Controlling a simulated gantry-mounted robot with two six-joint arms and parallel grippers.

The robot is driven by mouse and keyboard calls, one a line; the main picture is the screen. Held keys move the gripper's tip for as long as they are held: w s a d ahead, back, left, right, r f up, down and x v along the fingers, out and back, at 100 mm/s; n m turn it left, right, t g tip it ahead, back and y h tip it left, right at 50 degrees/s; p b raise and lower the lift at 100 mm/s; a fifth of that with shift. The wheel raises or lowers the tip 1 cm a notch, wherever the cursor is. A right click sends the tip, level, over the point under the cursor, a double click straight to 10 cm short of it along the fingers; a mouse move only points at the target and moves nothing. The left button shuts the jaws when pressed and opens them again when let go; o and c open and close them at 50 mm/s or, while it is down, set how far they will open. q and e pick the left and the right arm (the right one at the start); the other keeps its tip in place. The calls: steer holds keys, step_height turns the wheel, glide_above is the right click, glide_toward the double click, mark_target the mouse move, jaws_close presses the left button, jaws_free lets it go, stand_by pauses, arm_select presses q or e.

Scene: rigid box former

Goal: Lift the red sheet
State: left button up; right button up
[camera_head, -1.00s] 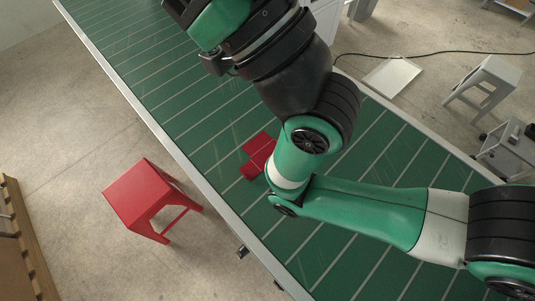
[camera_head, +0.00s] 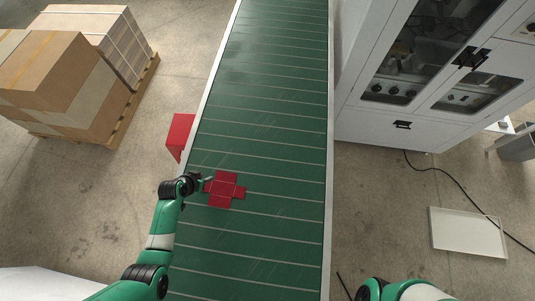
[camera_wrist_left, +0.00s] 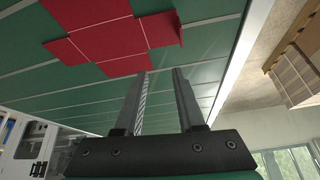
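The red sheet (camera_head: 224,189) is a flat cross-shaped blank lying on the green conveyor belt in the head view. Its upper part with pale crease lines also fills the top of the left wrist view (camera_wrist_left: 100,28). My left gripper (camera_head: 208,182) is at the sheet's left edge, over the belt's left side. In the left wrist view its two fingers (camera_wrist_left: 162,73) stand apart with nothing between them, pointing toward the sheet's near tabs. Whether they touch it is unclear. Only part of my right arm shows at the bottom; its gripper is out of view.
The green conveyor belt (camera_head: 265,100) has pale rails along both sides and is otherwise bare. A red stool (camera_head: 180,134) stands left of it. Boxes (camera_head: 60,75) on a pallet are at upper left. A grey cabinet (camera_head: 385,125) and white tray (camera_head: 468,232) are at right.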

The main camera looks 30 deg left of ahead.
arm_select(q)
steer(key=shift+n+g, duration=0.3)
steer(key=shift+g, duration=0.1)
steer(key=s, duration=0.1)
steer(key=s+r+p, duration=0.2)
steer(key=s, duration=0.1)
steer(key=shift+d+r, duration=0.15)
steer(key=shift+d, duration=0.15)
arm_select(e)
step_height(320, 180, up, 6)
steer(key=p, duration=0.1)
arm_select(q)
steer(key=shift+s+a+f+n+b, duration=0.15)
steer(key=shift+s+a+f+b, duration=0.1)
steer(key=shift+s+a+b, duration=0.25)
steer(key=shift+s+a+f+n+b, duration=0.15)
steer(key=shift+s+a+f+b, duration=0.1)
steer(key=shift+s+a, duration=0.35)
steer(key=b+x, duration=0.4)
steer(key=x, duration=0.1)
steer(key=shift+w+f, duration=0.4)
steer(key=shift+f, duration=0.05)
arm_select(e)
step_height(320, 180, down, 6)
steer(key=shift+a, duration=0.15)
arm_select(q)
steer(key=shift+c, duration=0.2)
jaws_close()
